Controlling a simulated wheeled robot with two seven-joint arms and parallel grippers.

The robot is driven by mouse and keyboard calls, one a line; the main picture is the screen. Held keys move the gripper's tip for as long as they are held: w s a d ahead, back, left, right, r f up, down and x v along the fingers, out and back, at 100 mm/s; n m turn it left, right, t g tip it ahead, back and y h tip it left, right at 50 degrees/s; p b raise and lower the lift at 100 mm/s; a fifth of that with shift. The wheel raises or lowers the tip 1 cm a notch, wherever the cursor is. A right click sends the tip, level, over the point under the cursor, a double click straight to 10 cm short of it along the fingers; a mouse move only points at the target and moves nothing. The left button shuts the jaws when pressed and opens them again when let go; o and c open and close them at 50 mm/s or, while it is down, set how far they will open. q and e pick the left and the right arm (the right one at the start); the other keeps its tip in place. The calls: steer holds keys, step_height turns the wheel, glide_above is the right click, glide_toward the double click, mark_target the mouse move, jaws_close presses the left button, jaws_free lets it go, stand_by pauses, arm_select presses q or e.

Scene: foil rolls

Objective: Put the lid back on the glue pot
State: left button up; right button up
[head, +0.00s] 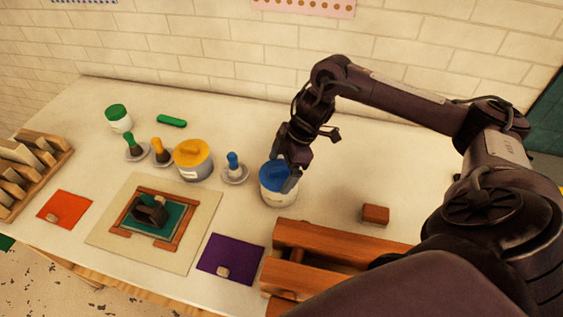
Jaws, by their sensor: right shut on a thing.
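A white pot (274,197) with a blue lid (274,174) stands right of the middle of the table. The lid sits on or right at the pot's rim; I cannot tell whether it is fully seated. My right gripper (289,181) comes down from above on the lid's right side and is shut on the blue lid, hiding part of it. A pot with a yellow lid (193,154) and a smaller pot with a green lid (117,112) stand to the left, both covered. Which pot is the glue pot is not readable. My left gripper is not in view.
Brushes with blue (233,160), yellow (159,148) and green (131,141) handles stand on small dishes. A framed mat (105,226), a purple sheet (230,258) and an orange sheet (65,207) lie in front. A wooden rack (330,236) and a brown block (375,214) are at right.

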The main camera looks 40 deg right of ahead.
stand_by(0.8)
stand_by(0.4)
steer(key=o, duration=0.6)
steer(key=shift+o, duration=0.2)
steer(key=shift+r+p, duration=0.1)
steer(key=shift+p, duration=0.25)
steer(key=shift+r+p, duration=3.4)
steer(key=shift+r, duration=0.05)
jaws_close()
